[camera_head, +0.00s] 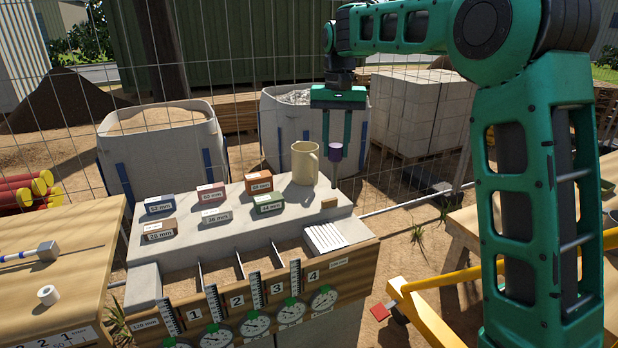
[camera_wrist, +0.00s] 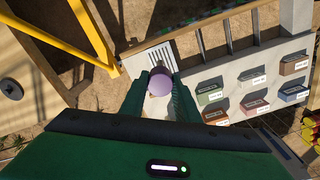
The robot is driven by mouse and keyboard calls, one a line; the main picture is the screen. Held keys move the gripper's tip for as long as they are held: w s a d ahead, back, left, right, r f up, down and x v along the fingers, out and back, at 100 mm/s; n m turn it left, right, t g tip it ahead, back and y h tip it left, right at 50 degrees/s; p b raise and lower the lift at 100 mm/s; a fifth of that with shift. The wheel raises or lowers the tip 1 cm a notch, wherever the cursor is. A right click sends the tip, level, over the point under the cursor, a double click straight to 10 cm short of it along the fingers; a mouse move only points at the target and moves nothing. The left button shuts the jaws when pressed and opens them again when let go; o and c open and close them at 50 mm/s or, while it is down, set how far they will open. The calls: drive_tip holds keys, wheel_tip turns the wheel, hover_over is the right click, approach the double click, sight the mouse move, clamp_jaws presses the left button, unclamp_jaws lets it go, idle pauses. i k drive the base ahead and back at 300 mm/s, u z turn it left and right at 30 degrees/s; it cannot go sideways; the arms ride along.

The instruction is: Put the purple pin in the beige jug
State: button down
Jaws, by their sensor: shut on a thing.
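In the wrist view the round purple head (camera_wrist: 160,83) sits between my fingertips (camera_wrist: 161,86). The beige jug (camera_head: 304,164) stands upright on the back right of the grey slab, its handle towards the pin. I cannot tell whether the shaft's lower end touches the slab. I cannot make out the jug in the wrist view.
Several labelled small blocks (camera_head: 212,215) stand on the grey slab (camera_head: 240,228) left of the jug. A divided wooden tray (camera_head: 262,292) with gauges is in front. A yellow frame (camera_head: 432,318) stands at the right.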

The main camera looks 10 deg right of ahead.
sight(305, 179)
drive_tip(key=i, duration=1.25)
drive_tip(key=u, duration=0.05)
